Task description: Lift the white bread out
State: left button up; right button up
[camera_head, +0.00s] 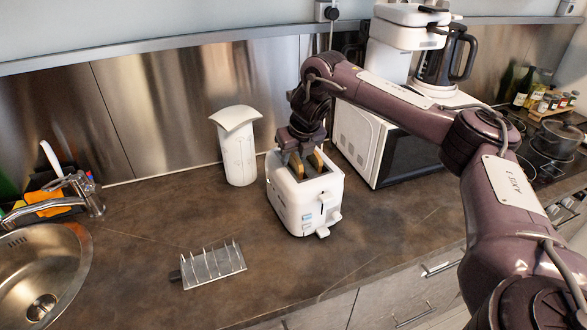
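A white toaster (296,207) stands upright on the dark counter near the middle. Two bread slices stick up from its slots: one tan slice (316,161) on the right and one (297,165) on the left. Only their top edges show, and I cannot tell which is white bread. My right gripper (300,155) points down at the top of the toaster, right at the slices. Its fingers are small and partly hidden, so I cannot tell whether they are open or shut on a slice. My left gripper is not in view.
A metal toast rack (213,266) lies on the counter in front. A white canister (238,155) stands left of the toaster, a microwave (365,145) behind right, and a coffee maker (400,40) above it. A sink (40,275) is at left.

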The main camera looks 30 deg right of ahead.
jog(key=c, duration=0.6)
grip_shut()
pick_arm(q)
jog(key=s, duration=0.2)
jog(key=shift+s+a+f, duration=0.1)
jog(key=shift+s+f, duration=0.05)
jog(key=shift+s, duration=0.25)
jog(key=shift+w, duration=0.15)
